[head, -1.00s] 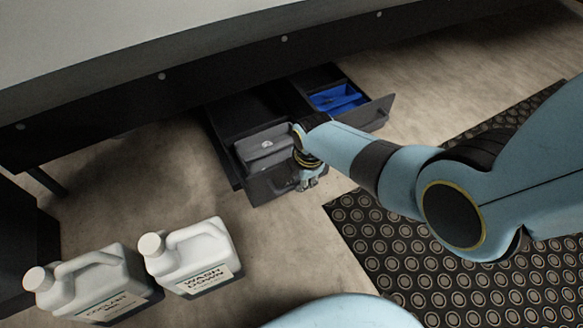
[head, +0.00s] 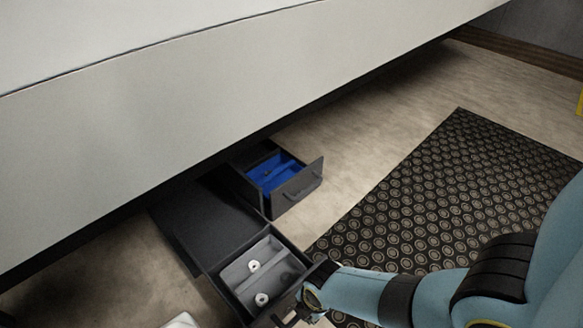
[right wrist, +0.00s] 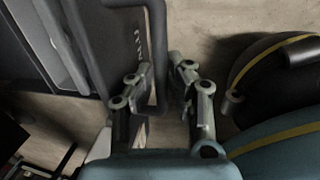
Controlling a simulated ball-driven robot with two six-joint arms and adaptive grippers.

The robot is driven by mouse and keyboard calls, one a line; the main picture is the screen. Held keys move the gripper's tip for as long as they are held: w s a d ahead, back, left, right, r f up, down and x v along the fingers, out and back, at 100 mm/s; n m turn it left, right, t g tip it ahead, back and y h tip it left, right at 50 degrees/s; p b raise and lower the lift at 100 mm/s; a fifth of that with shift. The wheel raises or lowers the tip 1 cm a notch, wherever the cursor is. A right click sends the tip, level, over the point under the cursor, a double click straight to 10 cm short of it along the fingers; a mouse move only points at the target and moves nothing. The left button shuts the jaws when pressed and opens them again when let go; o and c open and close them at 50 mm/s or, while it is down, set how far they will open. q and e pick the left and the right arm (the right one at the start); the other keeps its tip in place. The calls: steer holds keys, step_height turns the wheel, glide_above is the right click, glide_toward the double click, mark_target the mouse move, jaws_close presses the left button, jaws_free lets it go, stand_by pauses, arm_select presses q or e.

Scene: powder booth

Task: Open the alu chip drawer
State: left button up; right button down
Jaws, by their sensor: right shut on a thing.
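Two dark drawers stand pulled out from the low cabinet under the bench. The nearer drawer (head: 219,285) has a grey insert (head: 287,262) with two white round pieces in it. Its front carries a dark bar handle (right wrist: 157,45) and small lettering that I cannot read clearly. My right gripper (head: 304,308) is at this front; in the right wrist view its fingers (right wrist: 160,78) are shut on the handle, one on each side of the bar. The farther drawer (head: 297,190) holds a blue insert (head: 272,172). My left gripper is not in view.
The pale bench (head: 200,110) overhangs the dark cabinet top (head: 205,215). A studded black mat (head: 440,190) lies on the floor at the right. A white container (head: 182,321) just shows at the bottom edge. Bare floor (head: 370,130) lies beyond the drawers.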

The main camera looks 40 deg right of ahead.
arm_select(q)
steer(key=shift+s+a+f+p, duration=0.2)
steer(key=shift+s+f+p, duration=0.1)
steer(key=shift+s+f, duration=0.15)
arm_select(e)
steer(key=shift+s, duration=1.25)
steer(key=c, duration=1.3)
jaws_free()
steer(key=r, duration=0.4)
steer(key=s+r, duration=0.1)
steer(key=r, duration=0.3)
steer(key=s+r, duration=0.1)
steer(key=r, duration=0.2)
steer(key=shift+s+r, duration=0.1)
steer(key=shift+r, duration=0.3)
